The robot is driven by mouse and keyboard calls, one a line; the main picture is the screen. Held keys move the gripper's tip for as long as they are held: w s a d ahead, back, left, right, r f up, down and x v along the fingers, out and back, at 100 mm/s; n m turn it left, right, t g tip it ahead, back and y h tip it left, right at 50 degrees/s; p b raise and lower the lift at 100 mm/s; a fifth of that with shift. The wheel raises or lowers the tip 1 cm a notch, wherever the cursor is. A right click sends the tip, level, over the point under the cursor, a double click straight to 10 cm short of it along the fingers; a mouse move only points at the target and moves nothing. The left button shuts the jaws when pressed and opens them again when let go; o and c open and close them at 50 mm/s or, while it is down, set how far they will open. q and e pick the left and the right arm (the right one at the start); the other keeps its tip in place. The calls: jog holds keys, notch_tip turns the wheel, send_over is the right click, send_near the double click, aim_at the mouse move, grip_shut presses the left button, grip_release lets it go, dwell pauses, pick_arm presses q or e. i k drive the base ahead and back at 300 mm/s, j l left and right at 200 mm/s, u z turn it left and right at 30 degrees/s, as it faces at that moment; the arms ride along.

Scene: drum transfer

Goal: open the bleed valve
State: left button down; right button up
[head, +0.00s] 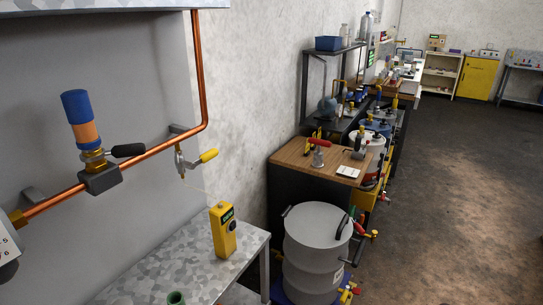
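A copper pipe (153,150) runs along the grey wall panel and bends upward at the right. A small metal valve with a yellow lever (208,155) sits near the bend, its lever sticking out to the right. Farther left, a brass fitting on a grey block carries a black lever (127,150), pointing right, and a blue-and-orange cylinder (80,118) above it. No label shows which is the bleed valve, and I cannot tell whether either is open. Neither of my grippers is in view.
A grey drum (316,245) stands to the right, before a wood-topped cabinet (298,155). The floor at right is clear.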

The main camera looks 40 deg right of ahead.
aim_at(206, 157)
jog(key=z, duration=0.85)
jog(key=i+l+u, duration=0.35)
jog(key=i+l, duration=0.15)
jog(key=l, duration=0.15)
